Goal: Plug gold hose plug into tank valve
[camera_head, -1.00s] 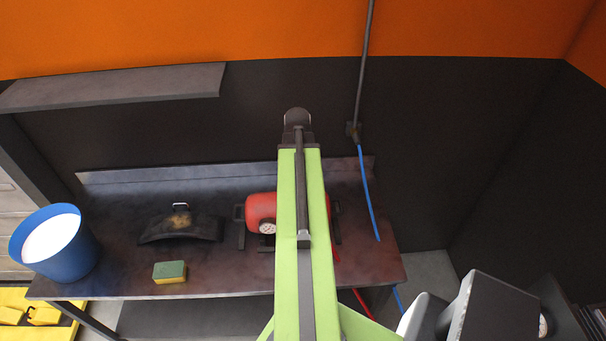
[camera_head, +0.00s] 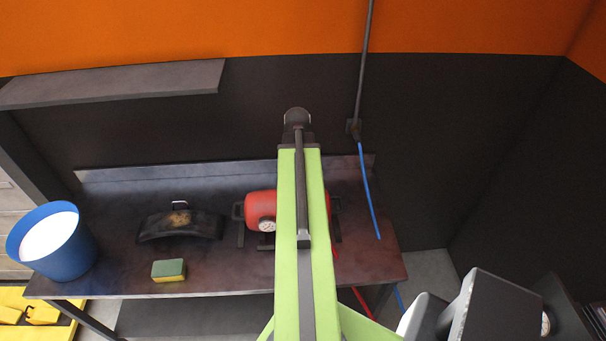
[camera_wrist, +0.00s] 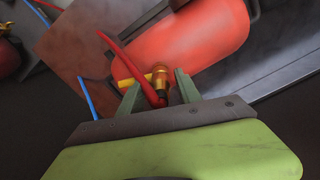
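A red tank (camera_head: 262,208) with a round gauge (camera_head: 267,225) lies on the workbench, partly hidden behind my arm in the head view. In the wrist view the tank (camera_wrist: 215,38) fills the upper right. A gold fitting (camera_wrist: 160,77) with a yellow part reaching left shows against the tank's near end. A red hose (camera_wrist: 118,52) curves down to it and between my fingers. Where gold plug and tank valve meet cannot be made out. My gripper (camera_wrist: 157,80) has its fingers apart on either side of the gold fitting, with a gap visible on the left. My arm hides the gripper in the head view.
The workbench (camera_head: 120,262) also holds a blue bucket (camera_head: 62,250), a dark curved piece (camera_head: 160,228) and a green-yellow sponge (camera_head: 168,270). A blue hose (camera_head: 369,190) hangs right of the tank. A shelf (camera_head: 110,84) juts from the wall at upper left.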

